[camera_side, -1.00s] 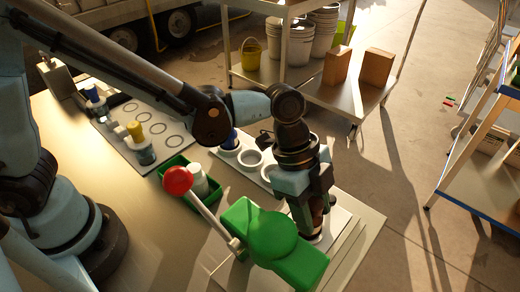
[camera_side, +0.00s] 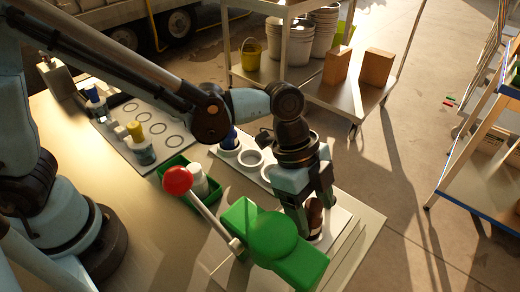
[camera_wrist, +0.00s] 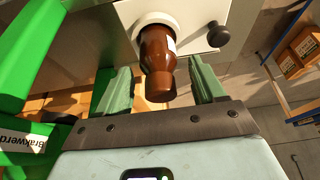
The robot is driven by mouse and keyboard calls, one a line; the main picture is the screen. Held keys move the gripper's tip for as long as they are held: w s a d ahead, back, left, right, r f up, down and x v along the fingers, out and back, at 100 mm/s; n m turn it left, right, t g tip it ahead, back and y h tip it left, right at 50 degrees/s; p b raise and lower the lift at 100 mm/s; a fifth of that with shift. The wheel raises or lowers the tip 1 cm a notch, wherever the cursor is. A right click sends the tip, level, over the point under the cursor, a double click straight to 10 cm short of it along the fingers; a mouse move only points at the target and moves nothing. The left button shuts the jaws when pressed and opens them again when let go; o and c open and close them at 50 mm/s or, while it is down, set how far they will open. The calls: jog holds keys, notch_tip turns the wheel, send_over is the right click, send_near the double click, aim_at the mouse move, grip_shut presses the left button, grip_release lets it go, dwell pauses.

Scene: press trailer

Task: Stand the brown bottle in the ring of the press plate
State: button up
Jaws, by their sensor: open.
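The brown bottle (camera_side: 314,217) stands in a white ring (camera_wrist: 152,20) on a pale plate (camera_wrist: 192,12). In the wrist view the bottle (camera_wrist: 157,55) has its lower end inside the ring, its other end toward my camera, and a pale label patch on one side. My gripper (camera_wrist: 159,72) is open, with one finger on each side of the bottle and visible gaps between. In the side view my gripper (camera_side: 308,208) hides part of the bottle. The green press (camera_side: 270,245) with its red-knobbed lever (camera_side: 177,180) stands close by, in front of the gripper.
A black knob (camera_wrist: 218,35) sits on the plate near the bottle. Other white rings (camera_side: 250,160), one holding a blue-topped bottle (camera_side: 230,138), lie behind. A green tray (camera_side: 178,184) holds a white bottle (camera_side: 197,178). The table front is clear.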

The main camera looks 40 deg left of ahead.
jog(key=v, duration=1.1)
jog(key=s+a+f+n+t+y, duration=0.1)
jog(key=a+n+t+y, duration=0.3)
jog(key=a+n, duration=1.4)
jog(key=a+f+t, duration=0.1)
jog(key=a+t, duration=0.2)
jog(key=a, duration=0.3)
jog(key=shift+s+a+f+y, duration=0.15)
jog(key=shift+s+a+y, duration=0.1)
jog(key=shift+s+y, duration=0.1)
